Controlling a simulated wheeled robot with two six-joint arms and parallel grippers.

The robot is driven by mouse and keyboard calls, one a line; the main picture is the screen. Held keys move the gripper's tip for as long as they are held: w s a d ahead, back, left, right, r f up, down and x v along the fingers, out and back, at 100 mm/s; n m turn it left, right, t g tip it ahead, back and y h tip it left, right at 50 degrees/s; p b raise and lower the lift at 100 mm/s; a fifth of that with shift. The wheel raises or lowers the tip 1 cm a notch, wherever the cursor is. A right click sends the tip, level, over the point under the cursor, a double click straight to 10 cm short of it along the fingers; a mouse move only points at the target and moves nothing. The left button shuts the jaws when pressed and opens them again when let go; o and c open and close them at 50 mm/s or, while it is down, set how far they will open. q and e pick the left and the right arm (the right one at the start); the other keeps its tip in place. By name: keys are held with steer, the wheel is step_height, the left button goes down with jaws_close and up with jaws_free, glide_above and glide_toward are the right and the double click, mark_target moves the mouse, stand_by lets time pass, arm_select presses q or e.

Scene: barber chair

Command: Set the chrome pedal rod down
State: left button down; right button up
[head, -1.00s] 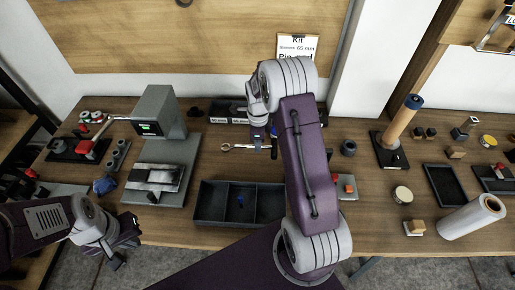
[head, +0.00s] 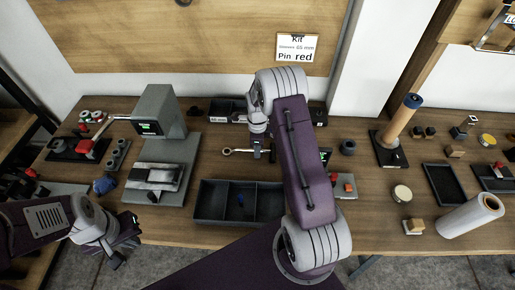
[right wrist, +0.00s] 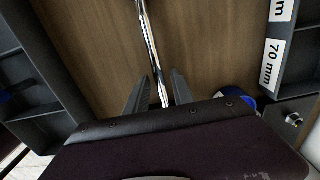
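The chrome pedal rod (head: 240,151) lies sideways above or on the wooden bench, behind the dark compartment tray; its ring end points left. In the right wrist view the shiny rod (right wrist: 147,40) runs up from between my fingers. My right gripper (head: 260,154) is around the rod; in its wrist view the fingertips (right wrist: 160,76) stand a little apart, with narrow gaps beside the rod. The palm hides the rod's near end, and I cannot tell whether the rod touches the bench. My left gripper (head: 126,252) is empty, fingers apart, at the bench's front left.
The compartment tray (head: 212,216) holds a small blue item and stands in front of the rod. A grey press (head: 160,112) stands left. Labelled dark bins (head: 222,107) stand behind. A roll (head: 472,216) and small parts lie right.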

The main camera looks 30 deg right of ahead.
step_height(320, 180, up, 12)
steer(key=s+a+n, duration=0.5)
steer(key=s+n, duration=0.4)
steer(key=n, duration=0.3)
steer(key=s+a+n+t, duration=0.1)
steer(key=s+a+n, duration=0.5)
steer(key=s+n, duration=0.3)
steer(key=n, duration=0.3)
steer(key=shift+s, duration=0.2)
